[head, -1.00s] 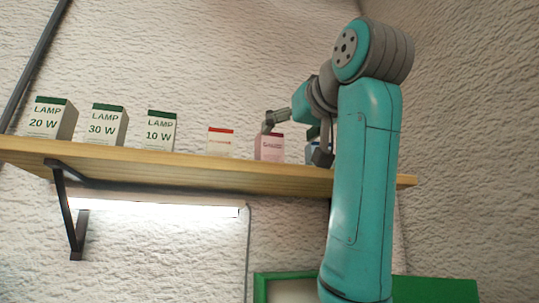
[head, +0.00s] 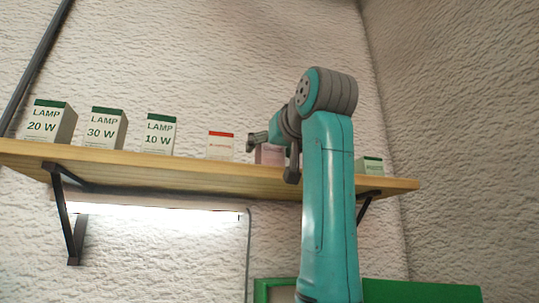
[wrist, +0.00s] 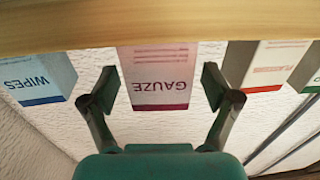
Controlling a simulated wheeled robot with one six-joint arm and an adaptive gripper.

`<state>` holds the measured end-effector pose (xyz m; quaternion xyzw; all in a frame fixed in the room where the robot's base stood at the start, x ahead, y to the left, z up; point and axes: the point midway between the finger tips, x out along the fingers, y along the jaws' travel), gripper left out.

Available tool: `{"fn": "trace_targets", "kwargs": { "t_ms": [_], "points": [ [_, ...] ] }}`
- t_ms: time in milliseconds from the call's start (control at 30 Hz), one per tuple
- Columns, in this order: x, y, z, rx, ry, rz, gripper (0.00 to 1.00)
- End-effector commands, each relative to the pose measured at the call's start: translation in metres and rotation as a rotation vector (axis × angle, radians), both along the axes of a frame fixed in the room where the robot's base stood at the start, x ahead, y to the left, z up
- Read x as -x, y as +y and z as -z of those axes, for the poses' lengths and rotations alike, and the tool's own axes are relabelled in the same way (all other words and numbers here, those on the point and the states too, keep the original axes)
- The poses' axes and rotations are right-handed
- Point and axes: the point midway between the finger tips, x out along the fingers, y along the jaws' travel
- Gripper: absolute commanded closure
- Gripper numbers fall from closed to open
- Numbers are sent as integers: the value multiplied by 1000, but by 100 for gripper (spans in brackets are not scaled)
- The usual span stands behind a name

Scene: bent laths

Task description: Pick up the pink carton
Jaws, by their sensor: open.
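The pink carton (head: 266,155), marked GAUZE, stands on the wooden shelf and is partly hidden by my arm in the head view. In the wrist view, which is upside down, the pink carton (wrist: 158,75) shows between my fingers. My gripper (wrist: 159,88) is open, with one fingertip to each side of the carton in the picture. I cannot tell whether the fingertips reach alongside it or stop just in front. In the head view my gripper (head: 271,154) is at shelf height, fingers spread left and right of the carton.
A red-topped carton (head: 220,145) and several LAMP boxes stand left on the shelf (head: 150,167). A WIPES carton (wrist: 37,78) is on the pink carton's other side, hidden in the head view. A small green-topped carton (head: 370,166) stands far right. Gaps separate the pink carton from its neighbours.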

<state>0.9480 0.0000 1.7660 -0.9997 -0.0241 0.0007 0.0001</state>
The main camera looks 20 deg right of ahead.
Motion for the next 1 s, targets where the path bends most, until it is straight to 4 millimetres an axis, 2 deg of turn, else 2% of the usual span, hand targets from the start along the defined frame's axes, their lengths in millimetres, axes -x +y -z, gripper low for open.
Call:
{"fn": "trace_targets", "kwargs": {
  "t_ms": [133, 367, 600, 633, 1000],
  "points": [
    [-10, 0, 0, 0, 0, 1, 12],
    [-11, 0, 0, 0, -1, 1, 12],
    [-11, 0, 0, 0, -1, 1, 72],
    [-11, 0, 0, 0, -1, 1, 77],
    [-10, 0, -3, 0, -2, 1, 77]
  ]
}}
